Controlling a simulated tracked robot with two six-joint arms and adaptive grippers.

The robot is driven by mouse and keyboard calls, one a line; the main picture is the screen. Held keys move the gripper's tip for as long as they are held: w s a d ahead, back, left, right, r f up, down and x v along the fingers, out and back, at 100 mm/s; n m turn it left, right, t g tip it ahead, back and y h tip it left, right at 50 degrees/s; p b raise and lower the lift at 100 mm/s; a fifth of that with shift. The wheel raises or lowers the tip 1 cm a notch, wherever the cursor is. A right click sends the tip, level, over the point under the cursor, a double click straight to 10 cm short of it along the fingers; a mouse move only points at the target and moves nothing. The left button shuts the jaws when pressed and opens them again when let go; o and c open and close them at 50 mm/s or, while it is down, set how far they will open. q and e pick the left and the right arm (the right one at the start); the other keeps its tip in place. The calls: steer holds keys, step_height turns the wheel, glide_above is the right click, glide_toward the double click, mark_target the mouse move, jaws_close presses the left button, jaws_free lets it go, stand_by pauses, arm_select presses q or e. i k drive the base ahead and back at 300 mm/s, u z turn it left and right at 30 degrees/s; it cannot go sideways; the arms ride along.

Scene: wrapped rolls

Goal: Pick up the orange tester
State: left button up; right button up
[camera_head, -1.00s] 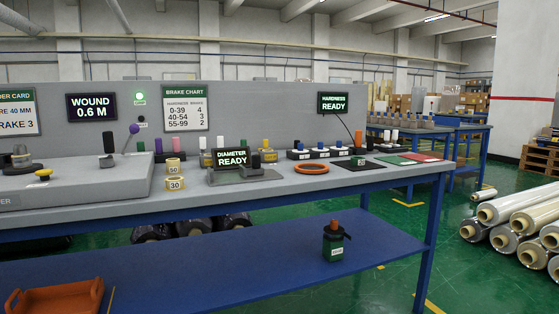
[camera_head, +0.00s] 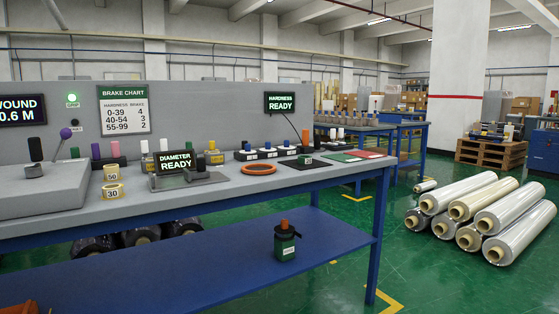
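No object here is plainly labelled as the orange tester. A dark green canister with an orange cap (camera_head: 284,243) stands upright on the blue lower shelf (camera_head: 190,280), toward its right end. An orange ring (camera_head: 258,168) lies flat on the grey bench top (camera_head: 220,188). A small dark green block with a black knob (camera_head: 305,158) is on a black mat (camera_head: 308,164) by the hardness display (camera_head: 280,102). Neither of my grippers is in view.
Green floor (camera_head: 440,280) is open to the right, before the stacked wrapped rolls (camera_head: 480,214). Black rolls (camera_head: 140,236) lie under the bench.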

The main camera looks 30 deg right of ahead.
mark_target(305, 135)
steer(key=z, duration=0.35)
steer(key=i, duration=1)
